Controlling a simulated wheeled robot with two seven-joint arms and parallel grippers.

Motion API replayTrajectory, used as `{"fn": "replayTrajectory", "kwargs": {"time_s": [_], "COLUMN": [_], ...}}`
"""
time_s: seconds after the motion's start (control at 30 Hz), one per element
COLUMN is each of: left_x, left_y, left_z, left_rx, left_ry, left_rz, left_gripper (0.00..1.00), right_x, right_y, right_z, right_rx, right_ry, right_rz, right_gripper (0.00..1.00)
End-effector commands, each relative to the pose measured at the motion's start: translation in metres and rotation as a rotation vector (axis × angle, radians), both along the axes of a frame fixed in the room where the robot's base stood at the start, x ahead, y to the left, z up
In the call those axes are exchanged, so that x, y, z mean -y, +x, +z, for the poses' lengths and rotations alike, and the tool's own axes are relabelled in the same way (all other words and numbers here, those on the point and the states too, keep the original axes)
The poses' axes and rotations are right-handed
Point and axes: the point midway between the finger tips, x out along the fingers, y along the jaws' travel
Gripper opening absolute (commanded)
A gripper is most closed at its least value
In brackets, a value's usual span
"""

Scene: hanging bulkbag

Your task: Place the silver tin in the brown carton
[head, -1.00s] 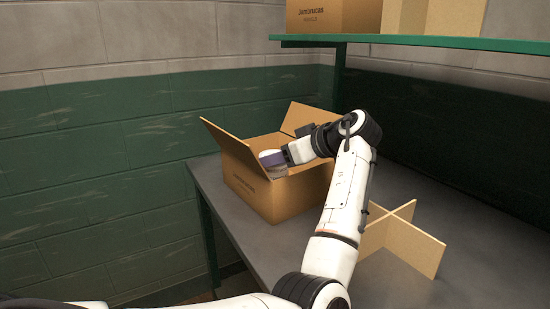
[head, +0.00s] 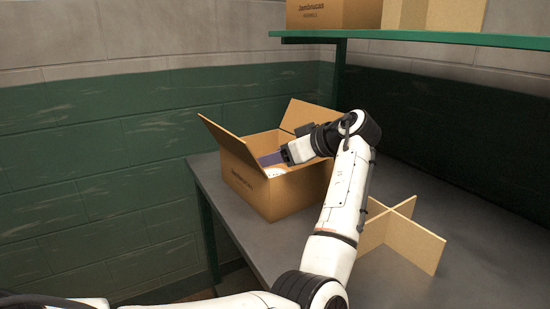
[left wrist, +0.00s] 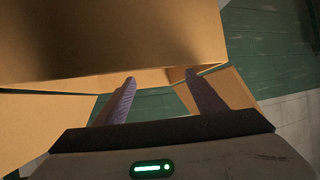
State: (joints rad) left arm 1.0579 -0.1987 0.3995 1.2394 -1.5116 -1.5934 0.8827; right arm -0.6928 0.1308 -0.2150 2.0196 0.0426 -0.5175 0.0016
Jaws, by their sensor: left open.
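The brown carton (head: 266,196) stands open on the grey table, its flaps raised. The silver tin (head: 275,172) is inside the carton, low behind the front wall; only a pale sliver of it shows below my fingers. My left gripper (head: 265,159) is over the carton's opening, above the tin. In the left wrist view, my left gripper (left wrist: 160,76) has its two purple fingers apart with nothing between them, and carton cardboard (left wrist: 110,40) fills the upper part. The tin is not visible there. My right gripper is out of view.
A cardboard cross divider (head: 405,235) stands on the grey table (head: 390,285) to the right of my forearm. A green shelf (head: 420,41) above holds another carton (head: 335,13) and a second cardboard divider (head: 432,15). A green and grey block wall is behind.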

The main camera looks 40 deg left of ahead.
Motion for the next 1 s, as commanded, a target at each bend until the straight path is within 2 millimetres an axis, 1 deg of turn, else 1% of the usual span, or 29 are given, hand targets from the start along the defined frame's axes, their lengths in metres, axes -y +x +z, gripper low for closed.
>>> {"fn": "replayTrajectory", "kwargs": {"time_s": [0.03,0.07,0.17,0.4,0.5,0.6,0.77,1.0], "left_x": [0.0,0.002,0.021,0.069,0.085,0.096,0.105,0.106], "left_y": [0.0,0.001,0.001,0.002,0.002,0.002,0.002,0.002], "left_z": [0.008,0.011,0.019,0.046,0.054,0.06,0.065,0.066], "left_rx": [0.003,0.002,0.002,0.003,0.003,0.001,0.002,0.001], "left_ry": [-0.001,-0.001,0.0,0.001,0.0,0.0,0.0,0.0], "left_rz": [-0.001,-0.002,-0.004,-0.003,-0.003,-0.003,-0.001,0.0], "left_gripper": [0.64,0.64,0.64,0.64,0.64,0.64,0.64,0.64], "right_x": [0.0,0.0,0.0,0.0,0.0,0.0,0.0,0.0], "right_y": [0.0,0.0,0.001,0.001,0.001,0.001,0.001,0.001], "right_z": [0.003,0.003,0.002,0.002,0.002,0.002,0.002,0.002], "right_rx": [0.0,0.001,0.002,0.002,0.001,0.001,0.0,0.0], "right_ry": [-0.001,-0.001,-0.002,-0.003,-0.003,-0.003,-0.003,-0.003], "right_rz": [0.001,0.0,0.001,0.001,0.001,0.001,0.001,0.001], "right_gripper": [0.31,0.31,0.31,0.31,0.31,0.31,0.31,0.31]}}
